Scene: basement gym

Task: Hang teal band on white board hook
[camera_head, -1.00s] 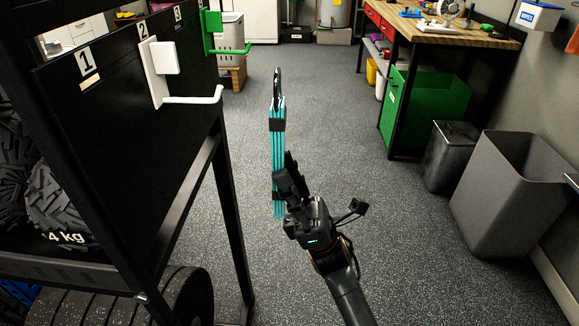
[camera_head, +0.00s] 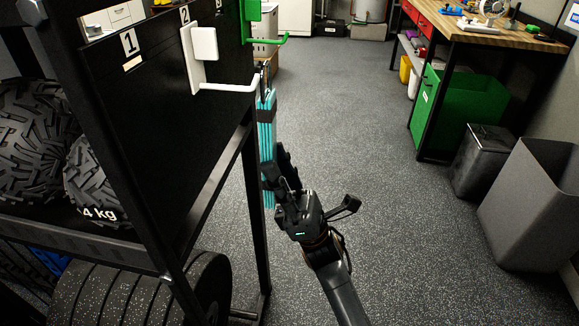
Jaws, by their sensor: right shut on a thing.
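The teal band (camera_head: 266,138) hangs upright as a narrow bundle with dark wraps and a dark loop at its top. My right gripper (camera_head: 277,180) is shut on its lower part. The white hook (camera_head: 228,87) sticks out to the right from a white plate on the black board (camera_head: 160,105). The band's top is at the hook's tip in the picture and partly hidden there. I cannot tell whether the loop is around the tip, touching it or only behind it. My left gripper is not in view.
A green hook (camera_head: 268,38) sits farther along the board. A workbench (camera_head: 490,38), green bin (camera_head: 475,105) and grey bins (camera_head: 530,205) stand at right. The middle floor is clear.

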